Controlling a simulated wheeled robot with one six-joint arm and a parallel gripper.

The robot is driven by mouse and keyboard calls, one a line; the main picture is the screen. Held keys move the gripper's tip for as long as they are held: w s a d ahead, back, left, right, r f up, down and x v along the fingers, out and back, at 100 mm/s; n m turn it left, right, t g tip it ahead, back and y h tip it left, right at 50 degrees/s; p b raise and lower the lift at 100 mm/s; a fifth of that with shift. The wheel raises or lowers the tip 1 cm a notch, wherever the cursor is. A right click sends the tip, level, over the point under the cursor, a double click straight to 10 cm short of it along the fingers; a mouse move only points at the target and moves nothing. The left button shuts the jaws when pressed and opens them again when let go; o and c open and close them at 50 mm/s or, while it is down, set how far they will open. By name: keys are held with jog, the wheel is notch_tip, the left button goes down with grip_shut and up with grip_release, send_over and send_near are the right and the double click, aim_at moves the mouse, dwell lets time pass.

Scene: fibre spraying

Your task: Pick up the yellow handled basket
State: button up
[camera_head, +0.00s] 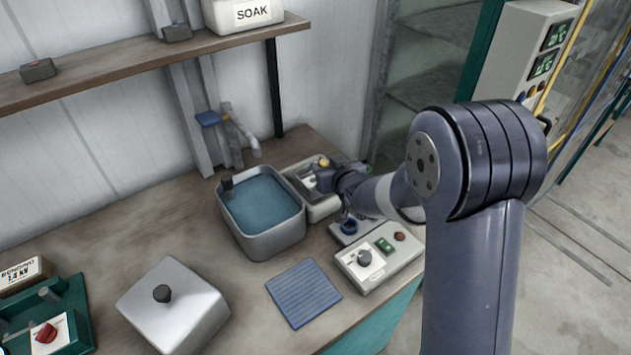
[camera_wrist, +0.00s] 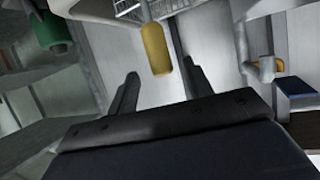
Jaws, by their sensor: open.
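The yellow handle (camera_wrist: 155,48) of the basket shows in the wrist view, upright in the picture, with wire mesh (camera_wrist: 124,8) at the top edge. My gripper (camera_wrist: 159,66) is open, its two fingers on either side of the handle's lower end in the picture. I cannot tell whether they touch it. In the head view my gripper (camera_head: 322,180) is over a small metal unit (camera_head: 320,212) right of the water tub. A speck of yellow (camera_head: 324,162) shows beside it. The rest of the basket is hidden or out of frame.
The grey tub of blue water (camera_head: 262,243) stands close left of my gripper. A control box (camera_head: 378,262) and a blue striped mat (camera_head: 304,292) lie in front. A lidded metal box (camera_head: 172,305) is at front left. A shelf (camera_head: 130,75) hangs above.

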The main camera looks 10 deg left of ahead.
jog(key=shift+p+x, duration=0.85)
jog(key=shift+x, duration=1.35)
jog(key=shift+a+r, duration=0.1)
jog(key=shift+a, duration=0.05)
jog(key=shift+s, duration=0.1)
grip_shut()
